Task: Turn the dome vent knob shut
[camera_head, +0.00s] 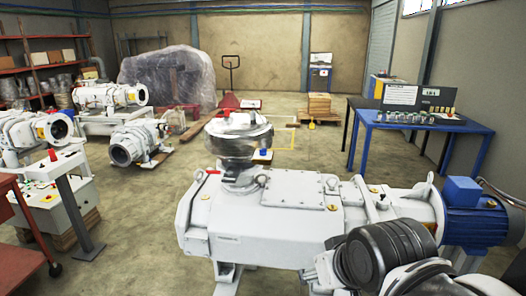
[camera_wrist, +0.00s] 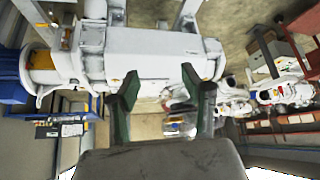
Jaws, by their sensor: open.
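My arm fills the lower right of the head view, and my fingers are hidden there.
The pump's blue motor (camera_head: 475,218) sits at the right. A blue table (camera_head: 420,122) with instruments stands behind it. A white control box (camera_head: 55,205) and smaller pumps (camera_head: 135,142) stand at the left.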

